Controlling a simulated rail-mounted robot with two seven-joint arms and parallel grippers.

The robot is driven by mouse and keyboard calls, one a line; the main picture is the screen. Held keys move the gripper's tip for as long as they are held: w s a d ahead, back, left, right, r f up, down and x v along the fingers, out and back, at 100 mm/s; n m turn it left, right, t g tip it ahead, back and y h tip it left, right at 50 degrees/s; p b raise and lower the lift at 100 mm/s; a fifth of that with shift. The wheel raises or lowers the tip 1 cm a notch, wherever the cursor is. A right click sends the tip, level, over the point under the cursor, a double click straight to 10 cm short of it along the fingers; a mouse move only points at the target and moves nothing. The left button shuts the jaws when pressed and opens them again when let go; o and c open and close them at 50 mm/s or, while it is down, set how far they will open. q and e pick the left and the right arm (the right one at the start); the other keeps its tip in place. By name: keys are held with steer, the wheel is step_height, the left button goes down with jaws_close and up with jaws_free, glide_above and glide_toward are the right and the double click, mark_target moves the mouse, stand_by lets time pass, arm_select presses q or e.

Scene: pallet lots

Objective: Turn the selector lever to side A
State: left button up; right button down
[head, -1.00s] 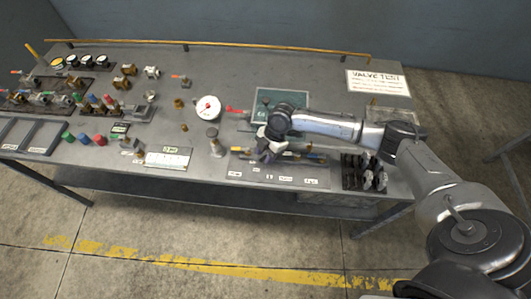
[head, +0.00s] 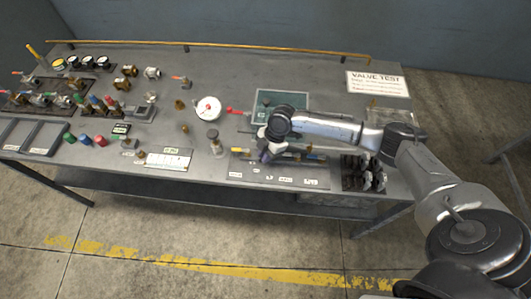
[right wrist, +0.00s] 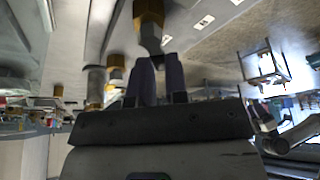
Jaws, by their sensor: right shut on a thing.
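My right gripper (head: 265,154) is at the labelled grey panel (head: 270,175) near the bench's front edge. In the right wrist view its dark fingers (right wrist: 160,80) are shut on a small grey metal stem (right wrist: 150,38) with a brass collar (right wrist: 149,12). I take this stem for the selector lever, but its lettering and side A cannot be read. My wrist hides most of it in the head view. More grey pieces with brass ends (right wrist: 115,68) stand beside it. My left gripper is not in view.
A round white gauge (head: 207,109) and a red handle (head: 236,111) lie behind my gripper to the left. A green board (head: 275,100) is behind it. A dark rack (head: 362,175) stands to its right. Valves and fittings fill the bench's left side.

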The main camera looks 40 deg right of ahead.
steer(key=m+p, duration=0.1)
steer(key=p, duration=0.1)
steer(key=w+m+t+p, duration=0.1)
steer(key=m+p, duration=0.1)
steer(key=m+t+p, duration=0.1)
steer(key=m+p, duration=0.1)
steer(key=shift+w+d+r+h, duration=0.2)
steer(key=shift+r+h, duration=0.1)
steer(key=shift+w+d+m+t+p, duration=0.2)
steer(key=shift+m+t+p, duration=0.1)
steer(key=shift+m+p, duration=0.8)
steer(key=shift+w+d+f+m+h+p, duration=0.1)
steer(key=shift+w+f+m+h+p, duration=0.05)
steer(key=shift+m+h+p, duration=0.35)
steer(key=c, duration=1.1)
jaws_free()
steer(key=shift+f, duration=0.1)
